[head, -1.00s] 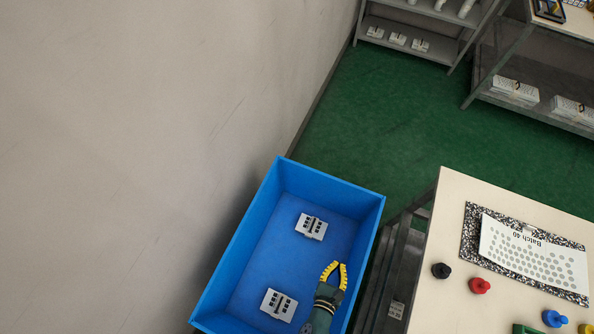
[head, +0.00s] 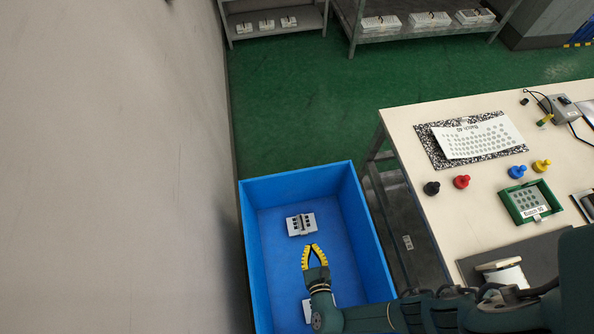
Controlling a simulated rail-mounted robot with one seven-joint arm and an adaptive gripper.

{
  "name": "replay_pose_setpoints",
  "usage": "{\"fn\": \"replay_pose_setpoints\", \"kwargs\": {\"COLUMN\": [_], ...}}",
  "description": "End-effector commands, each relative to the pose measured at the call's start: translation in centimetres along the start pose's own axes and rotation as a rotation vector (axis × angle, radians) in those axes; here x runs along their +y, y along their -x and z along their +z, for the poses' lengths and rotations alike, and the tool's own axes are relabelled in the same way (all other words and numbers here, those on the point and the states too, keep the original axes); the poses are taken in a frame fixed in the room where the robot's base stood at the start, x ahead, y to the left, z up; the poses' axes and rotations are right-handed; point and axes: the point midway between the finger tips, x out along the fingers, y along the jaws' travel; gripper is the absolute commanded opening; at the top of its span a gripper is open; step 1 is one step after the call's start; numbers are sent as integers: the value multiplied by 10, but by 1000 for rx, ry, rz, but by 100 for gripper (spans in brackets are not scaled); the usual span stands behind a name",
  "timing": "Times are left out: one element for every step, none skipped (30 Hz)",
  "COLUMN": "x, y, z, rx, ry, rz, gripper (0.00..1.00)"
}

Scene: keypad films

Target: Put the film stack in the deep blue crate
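The deep blue crate (head: 375,238) stands below and left of the worktable, beside the wall. Two white stacks with dark marks, which look like film stacks, lie flat on its floor. The farther stack (head: 301,224) is in full view. The nearer stack (head: 307,312) is partly hidden by my wrist. My gripper (head: 312,246) shows over the crate between the two stacks, its yellow fingers pointing toward the farther one. A narrow gap shows between the fingers and nothing is held. Its exact height above the crate floor is unclear.
The worktable (head: 405,125) carries a printed sheet (head: 475,138) on a speckled board, coloured knobs (head: 461,182), a green-framed fixture (head: 530,202) and a white spool (head: 508,275). Shelves (head: 275,30) with white stacks stand behind. The wall (head: 110,150) is close on the crate's left.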

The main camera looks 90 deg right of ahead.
Motion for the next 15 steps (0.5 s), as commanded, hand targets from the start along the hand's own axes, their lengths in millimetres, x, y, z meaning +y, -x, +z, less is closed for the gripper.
{"fn": "replay_pose_setpoints", "kwargs": {"x": [1, 2, 2, 2, 2, 3, 4, 5, 6, 6, 7, 8, 8, 9, 10], "y": [-6, -8, -11, -13, -15, -18, -20, -22, -26, -29, -31, -36, -39, -43, -49], "z": [-16, -20, -27, -32, -37, -44, -50, -57, -65, -72, -80, -91, -100, -110, -124], "rx": [0, 0, 0, 0, 0, 0, 0, 0, 0, 0, 0, 0, 0, 0, 0], "ry": [0, 0, 1, 1, 1, 0, -1, -1, -2, -2, -2, -1, -1, -1, -1], "rz": [0, 0, 0, 0, 0, 0, 0, 1, 1, 1, 1, 1, 1, 1, 1], "gripper": [0, 0, 0, 0, 0, 0, 0, 0, 0, 0, 0, 0, 0, 0, 0]}}
